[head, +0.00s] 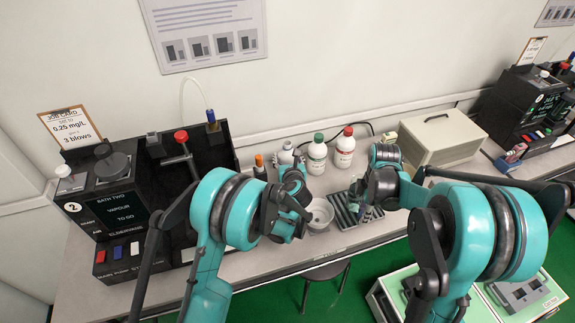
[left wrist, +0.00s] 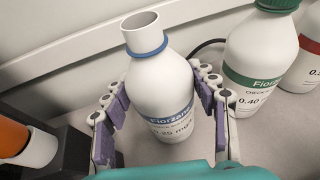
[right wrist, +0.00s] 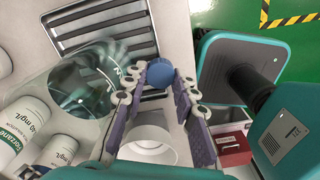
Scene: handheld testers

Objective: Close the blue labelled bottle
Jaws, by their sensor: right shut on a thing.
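The blue-labelled white bottle (left wrist: 158,95) stands upright with a bare, open neck and a blue ring below it. In the head view its top (head: 286,152) shows above my left gripper (head: 292,185). My left gripper's fingers (left wrist: 168,105) stand on either side of the bottle, open, with a visible gap on the right side. A blue cap (right wrist: 160,73) is held between the fingertips of my right gripper (right wrist: 161,80). In the head view my right gripper (head: 358,196) is above the counter, right of the bottle and apart from it.
A green-capped bottle (head: 317,155) and a red-capped bottle (head: 345,148) stand right of the blue-labelled one. A white bowl (head: 319,211) and a dark ridged tray (head: 343,215) lie in front. A black tester (head: 105,205) stands left, and a beige box (head: 437,137) right.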

